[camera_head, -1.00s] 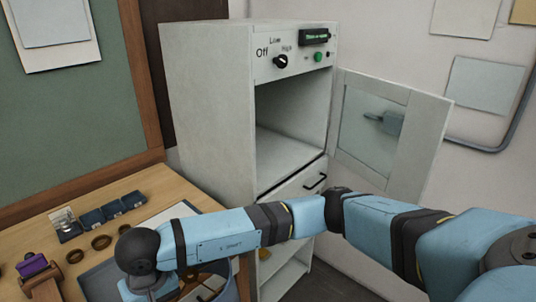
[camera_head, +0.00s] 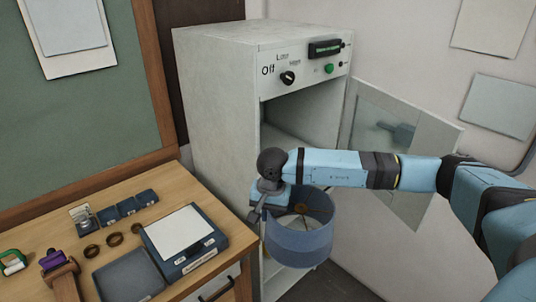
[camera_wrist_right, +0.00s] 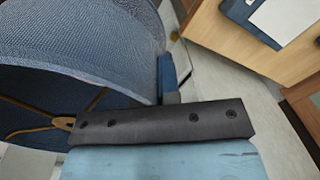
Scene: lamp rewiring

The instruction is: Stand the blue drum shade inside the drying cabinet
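The blue drum shade (camera_head: 300,243) hangs in the air in front of the drying cabinet (camera_head: 217,105), with its open top and inner wire spokes showing. My right gripper (camera_head: 272,208) is shut on the shade's left rim. In the right wrist view the shade (camera_wrist_right: 90,45) fills the left side beside a dark gripper finger (camera_wrist_right: 165,123). The cabinet's upper chamber (camera_head: 300,115) is open, and its windowed door (camera_head: 408,195) is swung out to the right. My forearm and the shade hide part of the chamber floor and the lower front. My left gripper is out of view.
The wooden workbench (camera_head: 120,215) at left holds a white-topped scale-like device (camera_head: 185,240), a dark tray (camera_head: 128,275), several small dark boxes (camera_head: 120,210) and brown rings (camera_head: 114,239). Open floor (camera_head: 345,285) shows right of the shade.

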